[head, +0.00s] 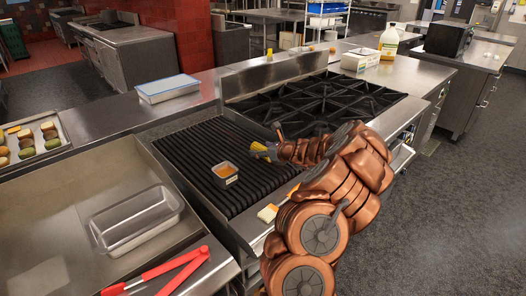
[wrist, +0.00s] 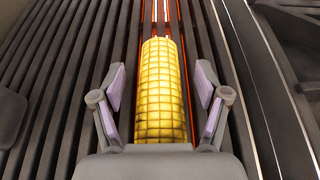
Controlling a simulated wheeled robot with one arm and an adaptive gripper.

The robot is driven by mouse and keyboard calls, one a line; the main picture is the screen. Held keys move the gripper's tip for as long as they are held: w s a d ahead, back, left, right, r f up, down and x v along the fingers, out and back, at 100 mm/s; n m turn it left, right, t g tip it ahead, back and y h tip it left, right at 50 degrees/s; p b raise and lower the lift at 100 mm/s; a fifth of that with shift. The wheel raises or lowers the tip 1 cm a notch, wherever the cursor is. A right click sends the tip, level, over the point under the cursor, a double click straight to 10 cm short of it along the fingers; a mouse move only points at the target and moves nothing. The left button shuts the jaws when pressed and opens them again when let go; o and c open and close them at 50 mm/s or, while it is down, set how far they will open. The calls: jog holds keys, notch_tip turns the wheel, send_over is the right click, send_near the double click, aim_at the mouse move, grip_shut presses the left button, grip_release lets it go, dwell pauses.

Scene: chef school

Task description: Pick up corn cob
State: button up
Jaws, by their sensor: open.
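The yellow corn cob (wrist: 162,92) lies lengthwise along the dark bars of the grill in the wrist view. My gripper (wrist: 161,84) is open, with one finger on each side of the cob and a visible gap on both sides. The cob's near end is hidden behind the gripper body. In the head view a small part of the cob (head: 257,147) shows yellow at the tip of my gripper (head: 268,151), over the right part of the grill. I cannot tell how far the fingers are above the bars.
A small container of orange food (head: 225,172) stands on the grill (head: 190,150). A pale block (head: 267,213) lies on the front ledge. Black burner grates (head: 320,100) are behind my arm. A metal pan (head: 137,222) and red tongs (head: 165,270) are at the left.

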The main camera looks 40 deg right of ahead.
jog(key=c, duration=1.3)
